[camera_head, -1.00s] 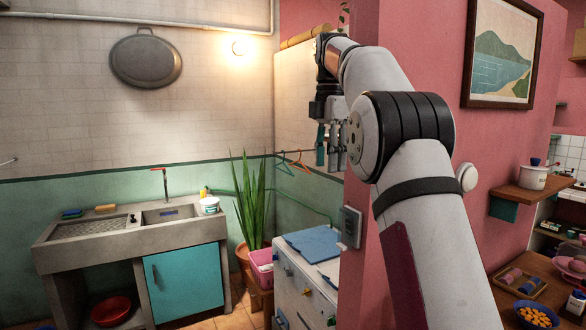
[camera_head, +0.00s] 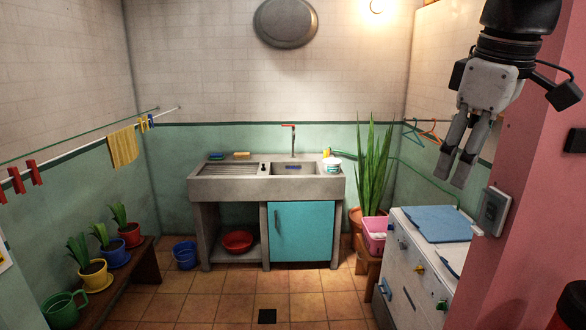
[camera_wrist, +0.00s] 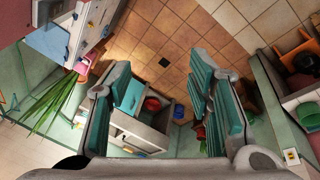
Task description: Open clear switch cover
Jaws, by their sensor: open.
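A small grey box with a clear-looking cover (camera_head: 494,208) is fixed upright on the edge of the pink wall, at the right of the head view. Its cover looks shut, but the detail is too small to be sure. My gripper (camera_head: 453,178) hangs above and to the left of it in the picture, fingers pointing down, apart from it. In the wrist view my gripper (camera_wrist: 158,100) shows two widely parted fingers with teal pads and nothing between them. I cannot make out the box in the wrist view.
The pink wall (camera_head: 545,190) bounds the right. A spiky plant (camera_head: 374,170) and a concrete sink (camera_head: 265,187) stand behind. The middle floor (camera_head: 205,305) is clear.

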